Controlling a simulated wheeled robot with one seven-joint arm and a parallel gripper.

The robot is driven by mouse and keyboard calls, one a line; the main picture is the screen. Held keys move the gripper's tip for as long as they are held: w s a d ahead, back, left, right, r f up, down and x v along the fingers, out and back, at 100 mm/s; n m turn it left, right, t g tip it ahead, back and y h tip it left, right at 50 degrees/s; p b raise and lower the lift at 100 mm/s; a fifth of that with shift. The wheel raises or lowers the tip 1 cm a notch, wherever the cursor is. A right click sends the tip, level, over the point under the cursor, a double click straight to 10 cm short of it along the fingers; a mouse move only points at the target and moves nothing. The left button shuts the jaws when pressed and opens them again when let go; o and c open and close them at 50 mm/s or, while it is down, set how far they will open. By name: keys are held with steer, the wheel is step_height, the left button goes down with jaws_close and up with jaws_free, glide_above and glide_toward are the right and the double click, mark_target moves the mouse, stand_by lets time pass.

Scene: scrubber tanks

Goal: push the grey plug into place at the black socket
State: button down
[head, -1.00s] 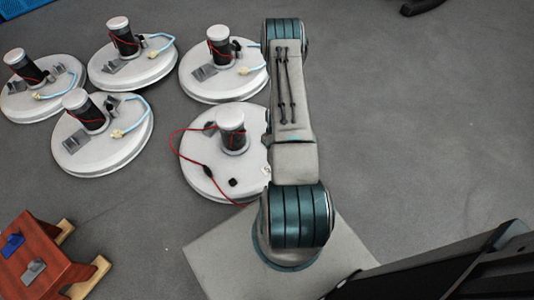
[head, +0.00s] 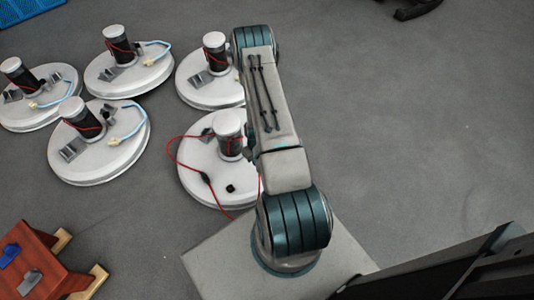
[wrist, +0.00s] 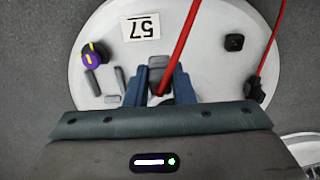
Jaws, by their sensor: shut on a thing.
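In the wrist view my gripper (wrist: 159,84) has its blue fingers closed on a grey plug (wrist: 158,63), held over a round white disc (wrist: 205,75). A red cable (wrist: 178,48) runs from near the plug up past the top of the picture. The black socket (wrist: 234,42), a small square block, is on the disc to the right of the plug and clear of it. In the head view the socket (head: 231,188) shows on the nearest white disc (head: 195,165). My arm hides the gripper and plug there.
A black inline piece (wrist: 257,91) hangs on red cable at right. Several similar discs stand at left, beside a red-brown table (head: 35,262).

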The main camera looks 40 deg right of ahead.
steer(key=w+a, duration=0.1)
steer(key=a, duration=1.3)
steer(key=shift+w+f+b, duration=0.25)
steer(key=shift+f+b, duration=0.05)
steer(key=shift+b, duration=0.15)
steer(key=shift+f+b, duration=3.3)
steer(key=shift+f, duration=0.55)
steer(key=shift+a, duration=0.1)
steer(key=shift+f+b, duration=0.95)
steer(key=c, duration=0.7)
jaws_free()
